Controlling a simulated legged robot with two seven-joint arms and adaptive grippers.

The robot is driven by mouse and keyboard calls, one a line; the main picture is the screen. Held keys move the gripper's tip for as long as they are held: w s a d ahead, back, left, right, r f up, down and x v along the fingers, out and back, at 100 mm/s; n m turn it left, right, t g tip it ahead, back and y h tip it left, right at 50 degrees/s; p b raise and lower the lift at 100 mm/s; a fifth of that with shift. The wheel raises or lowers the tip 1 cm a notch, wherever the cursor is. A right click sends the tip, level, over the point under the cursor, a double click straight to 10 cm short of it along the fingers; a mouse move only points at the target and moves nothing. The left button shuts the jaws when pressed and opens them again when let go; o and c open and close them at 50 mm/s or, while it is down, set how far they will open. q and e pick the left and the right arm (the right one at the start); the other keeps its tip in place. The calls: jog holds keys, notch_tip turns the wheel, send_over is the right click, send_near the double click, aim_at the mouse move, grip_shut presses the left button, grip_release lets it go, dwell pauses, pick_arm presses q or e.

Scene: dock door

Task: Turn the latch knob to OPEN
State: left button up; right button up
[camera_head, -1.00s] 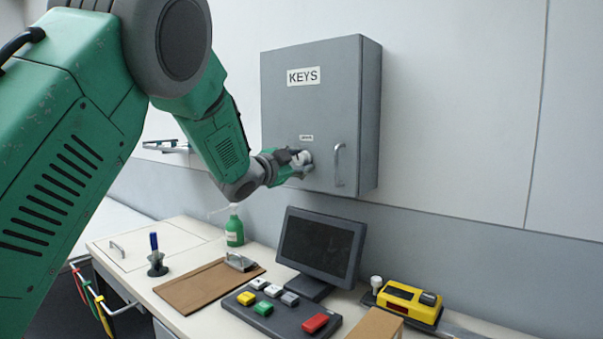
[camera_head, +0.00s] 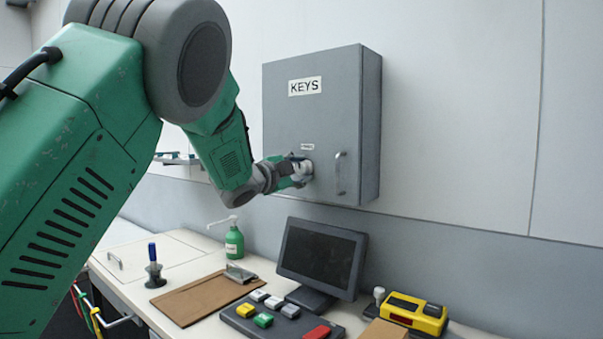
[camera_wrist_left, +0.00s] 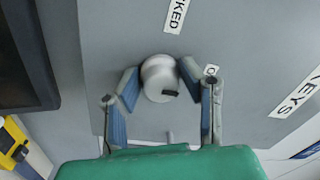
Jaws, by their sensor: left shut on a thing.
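The latch knob (camera_wrist_left: 157,76) is a pale round knob on the door of the grey KEYS cabinet (camera_head: 312,115). My left gripper (camera_head: 300,172) reaches it from the left. In the left wrist view, its blue-padded fingers (camera_wrist_left: 156,85) are shut on the knob from both sides. A dark mark on the knob's rim faces the lower right there, not squarely at either label. A white label ending in "KED" (camera_wrist_left: 177,14) lies above the knob. Another label (camera_wrist_left: 211,70), starting with "O", is mostly hidden by the right finger. My right gripper is not in view.
A door handle (camera_head: 340,174) stands right of the knob. On the counter below are a monitor (camera_head: 320,258), a green pump bottle (camera_head: 234,242), a clipboard (camera_head: 200,298), a button panel (camera_head: 278,322) and a yellow device (camera_head: 412,313). The wall right of the cabinet is clear.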

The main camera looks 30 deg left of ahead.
pick_arm(q)
jog(key=shift+d, duration=0.1)
jog(key=o, duration=1)
jog(key=shift+d, duration=0.1)
jog(key=shift+s, duration=0.1)
jog(key=s, duration=0.8)
jog(key=s+a, duration=0.1)
jog(key=s, duration=0.2)
jog(key=shift+s+f, duration=0.25)
jog(key=shift+s, duration=0.15)
